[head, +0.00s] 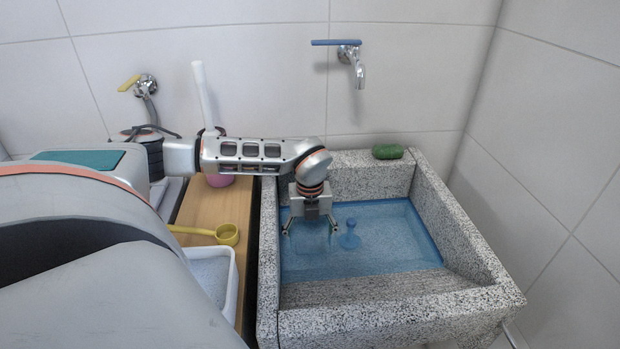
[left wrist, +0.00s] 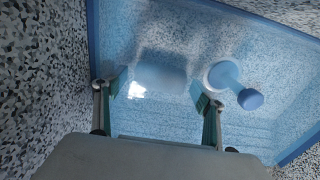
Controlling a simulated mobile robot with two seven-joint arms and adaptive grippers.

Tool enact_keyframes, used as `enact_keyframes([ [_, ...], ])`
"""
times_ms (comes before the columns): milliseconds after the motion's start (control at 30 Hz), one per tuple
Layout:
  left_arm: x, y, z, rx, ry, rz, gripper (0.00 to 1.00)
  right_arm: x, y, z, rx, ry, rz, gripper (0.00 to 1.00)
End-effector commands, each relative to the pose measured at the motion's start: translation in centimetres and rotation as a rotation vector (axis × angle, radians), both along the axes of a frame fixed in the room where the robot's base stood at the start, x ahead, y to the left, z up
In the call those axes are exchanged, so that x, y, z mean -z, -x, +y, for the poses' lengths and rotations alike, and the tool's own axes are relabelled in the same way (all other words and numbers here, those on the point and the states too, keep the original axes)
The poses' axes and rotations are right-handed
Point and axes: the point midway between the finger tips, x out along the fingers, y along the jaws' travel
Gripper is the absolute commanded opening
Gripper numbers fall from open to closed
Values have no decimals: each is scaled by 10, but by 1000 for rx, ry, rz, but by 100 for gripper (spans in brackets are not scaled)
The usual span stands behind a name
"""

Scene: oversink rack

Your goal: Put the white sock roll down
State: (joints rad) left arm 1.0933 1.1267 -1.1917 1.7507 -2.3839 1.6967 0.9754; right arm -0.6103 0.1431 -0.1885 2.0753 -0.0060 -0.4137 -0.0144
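My left gripper (head: 311,231) hangs pointing down over the left part of the stone sink's blue water. Its two fingers (left wrist: 158,103) are spread apart in the left wrist view, with nothing gripped between them. A pale, blurred patch shows in the water beyond the fingertips in that view. I cannot tell whether it is the white sock roll or a reflection. No sock roll is clearly seen elsewhere. My right gripper is not in view.
A blue plug (head: 349,239) stands in the water (head: 390,240), right of my gripper; the left wrist view shows it too (left wrist: 228,76). The stone sink (head: 455,235) has high walls. Green soap (head: 387,152) sits on its back rim. A yellow scoop (head: 227,235) and white tub (head: 233,285) are left.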

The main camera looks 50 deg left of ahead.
Motion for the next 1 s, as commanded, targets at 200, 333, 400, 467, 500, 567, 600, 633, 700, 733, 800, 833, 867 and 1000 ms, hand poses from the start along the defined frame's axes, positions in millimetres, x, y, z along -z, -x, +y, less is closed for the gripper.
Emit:
enact_keyframes([
  [200, -8, -1, 0, -1, -1, -2, 70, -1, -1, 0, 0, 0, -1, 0],
  [333, -29, -2, 0, -1, 0, -6, 70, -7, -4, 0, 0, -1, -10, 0],
  [400, -44, -2, 0, -1, 0, -9, 70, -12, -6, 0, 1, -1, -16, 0],
  [467, -58, -2, 0, 0, 0, -9, 70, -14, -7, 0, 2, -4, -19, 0],
  [500, -67, -2, 0, 0, 0, -9, 70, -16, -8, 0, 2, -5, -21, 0],
  [567, -80, -2, 0, -1, 0, -8, 70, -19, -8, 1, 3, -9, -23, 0],
  [600, -88, -2, 0, -1, 0, -8, 70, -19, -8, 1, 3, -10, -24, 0],
  [633, -94, -1, 0, -1, 0, -8, 70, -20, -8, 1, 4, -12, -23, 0],
  [700, -106, -1, 0, -1, 0, -6, 70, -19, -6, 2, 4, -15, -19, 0],
  [733, -110, -1, 0, -1, 0, -5, 70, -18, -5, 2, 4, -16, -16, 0],
  [800, -119, -1, 0, -1, 0, -5, 70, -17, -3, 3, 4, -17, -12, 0],
  [833, -122, -1, 0, -1, 0, -4, 70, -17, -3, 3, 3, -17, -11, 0],
  [867, -125, -1, 0, 0, 0, -3, 70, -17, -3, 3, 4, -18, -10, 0],
  [1000, -131, 0, 0, 0, -1, -1, 70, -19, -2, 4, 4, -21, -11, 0],
])
